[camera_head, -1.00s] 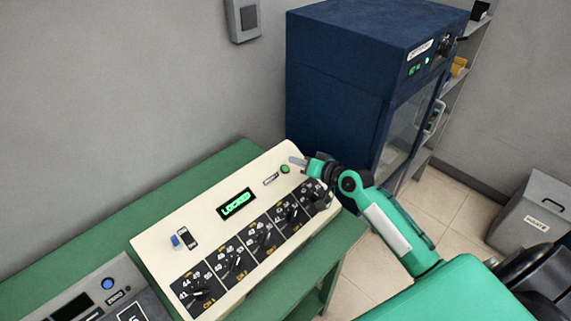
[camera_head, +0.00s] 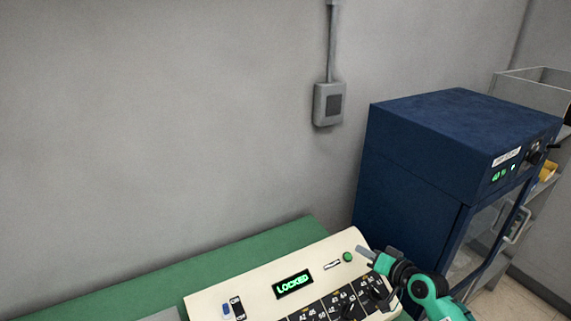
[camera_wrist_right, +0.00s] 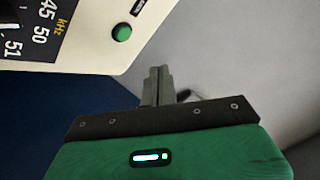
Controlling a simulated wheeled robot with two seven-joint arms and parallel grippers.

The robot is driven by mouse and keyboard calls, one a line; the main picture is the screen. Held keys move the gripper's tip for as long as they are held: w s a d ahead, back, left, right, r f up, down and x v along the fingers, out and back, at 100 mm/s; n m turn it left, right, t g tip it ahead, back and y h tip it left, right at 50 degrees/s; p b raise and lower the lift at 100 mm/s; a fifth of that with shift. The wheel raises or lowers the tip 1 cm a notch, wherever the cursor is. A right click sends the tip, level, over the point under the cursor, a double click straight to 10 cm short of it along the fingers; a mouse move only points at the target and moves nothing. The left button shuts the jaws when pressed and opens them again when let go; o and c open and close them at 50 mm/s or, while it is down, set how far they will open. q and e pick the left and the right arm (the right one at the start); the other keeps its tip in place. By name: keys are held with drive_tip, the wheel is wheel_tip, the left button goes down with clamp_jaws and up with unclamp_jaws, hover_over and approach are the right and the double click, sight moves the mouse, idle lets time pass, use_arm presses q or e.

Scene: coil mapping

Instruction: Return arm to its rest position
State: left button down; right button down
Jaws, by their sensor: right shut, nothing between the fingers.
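My right gripper (camera_head: 378,255) is at the right end of the cream control panel (camera_head: 258,272) in the head view, close to its green button (camera_head: 347,257). In the right wrist view its two grey fingers (camera_wrist_right: 157,86) are together with nothing between them. The green button (camera_wrist_right: 122,33) and the panel's corner show up and to the left of the fingers there, apart from them. My left gripper is not in either view.
The panel stands on a green bench (camera_head: 200,272) against a grey wall. A dark blue cabinet (camera_head: 425,165) with a glass door stands just right of the bench, close behind my right arm. A grey switch box (camera_head: 328,104) is on the wall. Shelves (camera_head: 540,95) stand farther right.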

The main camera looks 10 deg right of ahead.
drive_tip(key=s+a+f+n+g, duration=0.1)
drive_tip(key=s+a+f, duration=0.1)
drive_tip(key=s+a+f+g, duration=0.1)
drive_tip(key=s+a+f, duration=0.1)
drive_tip(key=s, duration=0.1)
drive_tip(key=s+a+f+n+g, duration=0.1)
drive_tip(key=s+a, duration=0.1)
drive_tip(key=shift+s+f+n, duration=0.3)
drive_tip(key=shift+f, duration=0.1)
drive_tip(key=s+a+f+n+g+h, duration=0.2)
drive_tip(key=s+g+h, duration=0.15)
drive_tip(key=s, duration=0.95)
drive_tip(key=s+a+f+n+g+h, duration=0.15)
drive_tip(key=s+g, duration=0.25)
drive_tip(key=s, duration=0.9)
wheel_tip(320, 180, down, 33)
drive_tip(key=s+g+h+b, duration=0.1)
drive_tip(key=b, duration=0.2)
drive_tip(key=s+d+f+b, duration=0.1)
drive_tip(key=s+d+f, duration=0.1)
drive_tip(key=s+f, duration=0.7)
drive_tip(key=s+d+f+g+b, duration=0.1)
drive_tip(key=s+f+b, duration=0.1)
drive_tip(key=s+f, duration=0.8)
wheel_tip(320, 180, down, 5)
drive_tip(key=shift+s+d+r, duration=0.1)
drive_tip(key=shift+s+d, duration=0.1)
drive_tip(key=shift+d, duration=0.2)
